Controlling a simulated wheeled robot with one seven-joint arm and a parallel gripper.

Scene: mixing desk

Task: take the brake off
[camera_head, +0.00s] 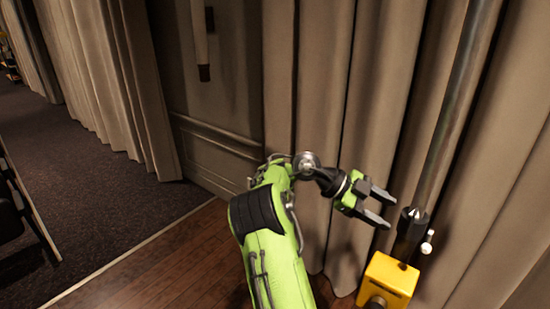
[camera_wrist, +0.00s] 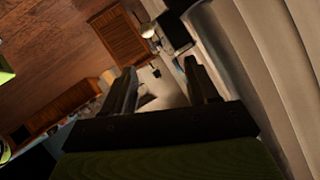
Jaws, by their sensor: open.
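A yellow box (camera_head: 396,274) is at the lower right of the head view, in front of the curtain. A metal pole (camera_head: 455,105) rises from a black collar (camera_head: 412,223) above it. A small white-tipped lever (camera_head: 428,242) sticks out beside the collar, and a dark round part (camera_head: 376,302) is on the box's front. I cannot tell for sure which part is the brake. My gripper (camera_head: 390,210) is open and empty, just left of the collar, with its fingers pointing toward it. In the wrist view my open fingers (camera_wrist: 160,68) show nothing between them.
Brown curtains (camera_head: 350,90) hang close behind my gripper. A panelled wall (camera_head: 225,100) with a pale hanging handle (camera_head: 201,40) is to the left. A wooden cabinet (camera_wrist: 118,45) shows in the wrist view.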

